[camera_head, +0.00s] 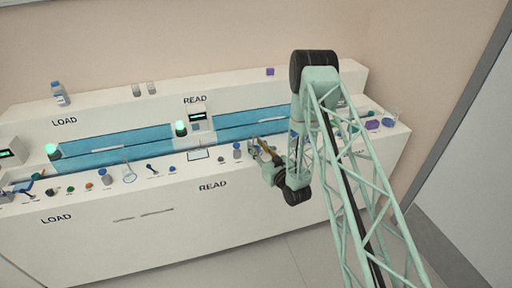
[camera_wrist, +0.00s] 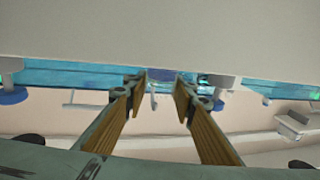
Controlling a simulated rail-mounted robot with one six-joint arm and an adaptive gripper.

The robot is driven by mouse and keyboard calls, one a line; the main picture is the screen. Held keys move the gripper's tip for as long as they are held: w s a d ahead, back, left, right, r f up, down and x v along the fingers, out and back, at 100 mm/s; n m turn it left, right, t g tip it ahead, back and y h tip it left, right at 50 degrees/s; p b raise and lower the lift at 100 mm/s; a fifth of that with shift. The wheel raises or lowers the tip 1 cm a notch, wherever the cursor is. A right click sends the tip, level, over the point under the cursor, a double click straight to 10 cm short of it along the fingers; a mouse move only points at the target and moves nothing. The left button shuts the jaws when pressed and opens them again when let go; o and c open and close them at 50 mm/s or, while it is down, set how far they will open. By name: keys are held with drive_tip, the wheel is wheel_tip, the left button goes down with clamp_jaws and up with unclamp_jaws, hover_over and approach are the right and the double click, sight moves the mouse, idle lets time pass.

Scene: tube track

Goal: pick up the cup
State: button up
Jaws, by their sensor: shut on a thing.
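My gripper (camera_head: 262,148) is at the front edge of the white bench, to the right of a small blue-capped bottle. In the wrist view its two tan-padded fingers (camera_wrist: 160,84) stand apart, shut on a small pale, see-through thing between the tips, which I take to be the cup (camera_wrist: 158,78). Its outline is faint, and most of it is hard to make out. In the head view a greyish clear shape, likely the same cup (camera_head: 254,150), shows at the fingertips. I cannot tell whether it touches the bench.
The blue-capped bottle (camera_head: 237,151) stands close to the left of my gripper. A flask (camera_head: 129,174), another bottle (camera_head: 106,177) and small items line the bench's front. Blue track (camera_head: 250,131) runs behind. A clear beaker (camera_head: 391,115) and purple items stand at the right end.

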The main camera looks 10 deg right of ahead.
drive_tip(key=shift+r, duration=0.65)
drive_tip(key=p+v, duration=0.1)
drive_tip(key=v, duration=1.7)
